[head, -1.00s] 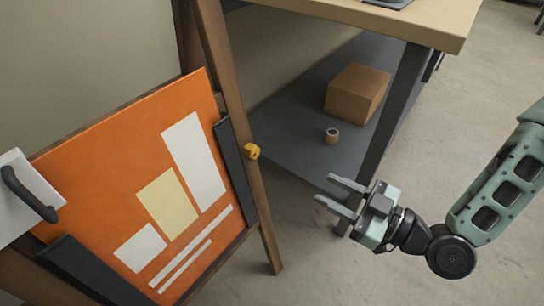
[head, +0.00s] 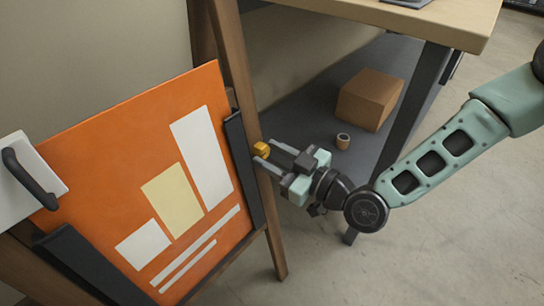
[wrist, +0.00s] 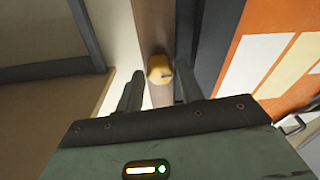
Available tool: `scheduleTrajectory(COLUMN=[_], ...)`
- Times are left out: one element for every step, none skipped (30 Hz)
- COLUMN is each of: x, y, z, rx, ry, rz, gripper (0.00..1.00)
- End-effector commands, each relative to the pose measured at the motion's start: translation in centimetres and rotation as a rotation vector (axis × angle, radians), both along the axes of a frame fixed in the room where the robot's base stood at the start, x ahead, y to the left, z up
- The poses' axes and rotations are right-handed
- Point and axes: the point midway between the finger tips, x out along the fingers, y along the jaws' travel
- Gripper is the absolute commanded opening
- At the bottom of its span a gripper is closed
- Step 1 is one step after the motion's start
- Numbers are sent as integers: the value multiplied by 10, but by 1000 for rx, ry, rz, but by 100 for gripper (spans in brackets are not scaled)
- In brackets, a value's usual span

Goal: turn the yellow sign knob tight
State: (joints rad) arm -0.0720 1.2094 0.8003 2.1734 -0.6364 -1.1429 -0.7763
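The yellow knob (head: 262,148) sits on the outer side of the sign's wooden leg, beside the black bracket. It also shows in the wrist view (wrist: 159,68), facing the camera, with a small dark mark on it. My gripper (head: 262,155) is open, its fingers pointing at the knob from the right. In the wrist view my gripper (wrist: 158,90) has one finger on each side of the knob's line, with a gap to each. Whether the fingertips reach past the knob is hard to tell. The orange sign board (head: 120,150) leans on the wooden stand.
A workbench (head: 440,22) stands behind on the right, with a dark lower shelf (head: 300,115). A cardboard box (head: 370,98) and a tape roll (head: 343,141) lie on that shelf. A white panel with a black handle (head: 30,180) is at the far left. Floor at the lower right is clear.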

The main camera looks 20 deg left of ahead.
Motion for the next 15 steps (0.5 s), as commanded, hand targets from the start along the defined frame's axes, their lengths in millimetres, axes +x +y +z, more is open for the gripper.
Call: scheduleTrajectory(x=[0,1,1,1,1,1,1,1,1,1,1,1,1,1,1], y=[2,3,3,3,3,3,3,3,3,3,3,3,3,3,3], z=[0,0,0,0,0,0,0,0,0,0,0,0,0,0,0], rx=[1,1,1,1,0,0,0,0,0,0,0,0,0,0,0], ry=[0,0,0,1,1,1,1,1,1,1,1,0,0,0,0], rz=[0,0,0,0,0,0,0,0,0,0,0,0,0,0,0], gripper=[37,37,37,37,37,37,37,37,37,34,26,15,7,5,5])
